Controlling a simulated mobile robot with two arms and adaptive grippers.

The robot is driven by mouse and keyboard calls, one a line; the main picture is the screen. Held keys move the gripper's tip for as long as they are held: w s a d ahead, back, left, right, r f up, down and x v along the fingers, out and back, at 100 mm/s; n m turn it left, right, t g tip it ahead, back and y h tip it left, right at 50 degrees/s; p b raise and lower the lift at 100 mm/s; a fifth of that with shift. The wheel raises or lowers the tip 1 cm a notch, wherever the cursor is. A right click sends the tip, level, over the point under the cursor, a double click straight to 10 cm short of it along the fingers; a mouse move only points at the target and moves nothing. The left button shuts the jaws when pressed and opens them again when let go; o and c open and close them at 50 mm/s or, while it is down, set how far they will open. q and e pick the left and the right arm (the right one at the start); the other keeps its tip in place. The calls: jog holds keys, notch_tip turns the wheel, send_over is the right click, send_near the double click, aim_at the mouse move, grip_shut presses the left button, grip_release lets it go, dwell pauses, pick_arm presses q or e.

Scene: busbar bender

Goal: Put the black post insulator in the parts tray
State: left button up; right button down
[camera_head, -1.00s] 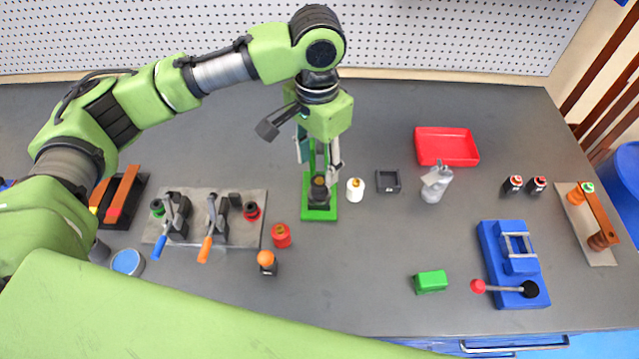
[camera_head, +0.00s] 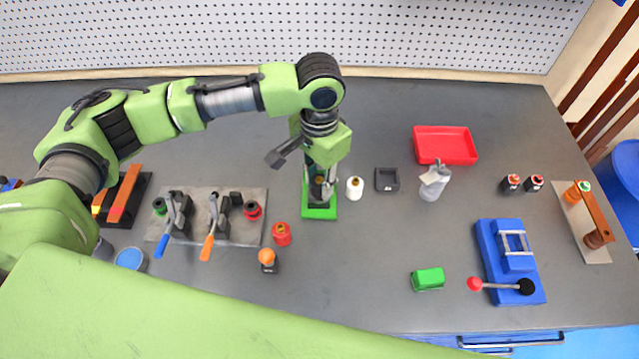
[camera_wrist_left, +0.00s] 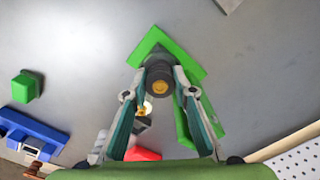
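The black post insulator (camera_wrist_left: 160,88) with a brass-coloured top stands upright on a green base (camera_head: 320,213), left of the middle of the bench. My left gripper (camera_head: 319,190) points straight down over it and hides most of it in the head view. In the left wrist view, my left gripper's fingers (camera_wrist_left: 161,78) are open, one on each side of the insulator; I cannot tell whether they touch it. The red parts tray (camera_head: 445,146) lies empty at the back right, and part of it shows in the left wrist view (camera_wrist_left: 142,154). My right gripper is out of view.
A white insulator (camera_head: 354,188) stands close right of the green base. A red insulator (camera_head: 282,233) and a clamp plate (camera_head: 235,246) are to the left.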

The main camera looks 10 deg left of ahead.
pick_arm(q)
jog(key=shift+r, duration=0.1)
grip_shut()
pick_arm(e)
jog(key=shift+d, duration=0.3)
